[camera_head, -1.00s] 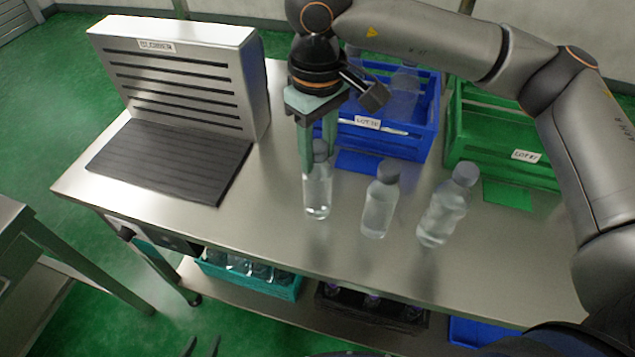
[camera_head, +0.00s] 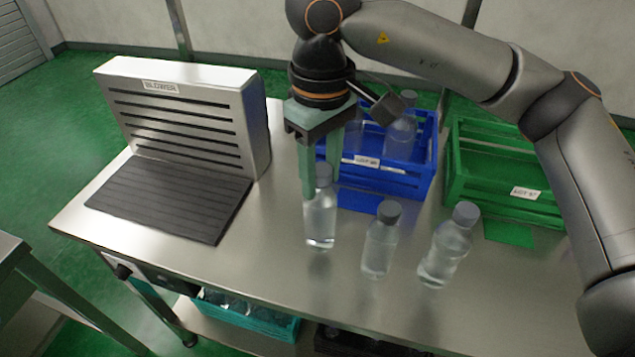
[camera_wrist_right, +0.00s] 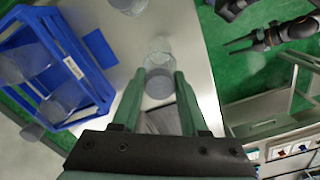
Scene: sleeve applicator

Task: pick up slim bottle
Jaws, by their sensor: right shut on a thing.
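My right gripper (camera_head: 322,178) points down and is shut around the cap and upper part of a slim clear bottle (camera_head: 320,222) with a grey cap. The bottle hangs upright, seemingly just above the steel table. In the right wrist view the bottle (camera_wrist_right: 159,75) is between the green fingers (camera_wrist_right: 158,88). Two similar capped clear bottles, a middle one (camera_head: 380,245) and a right one (camera_head: 446,250), stand apart to its right. My left gripper is out of the head view; in the right wrist view it (camera_wrist_right: 232,47) is small, its thin fingers apart.
A blower (camera_head: 185,110) with a dark ribbed mat (camera_head: 165,200) is at the table's left. Behind the bottles are a blue crate (camera_head: 400,175) holding clear bottles and a green crate (camera_head: 490,185). Crates sit on the shelf below. The table (camera_head: 280,270) is clear between mat and bottles.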

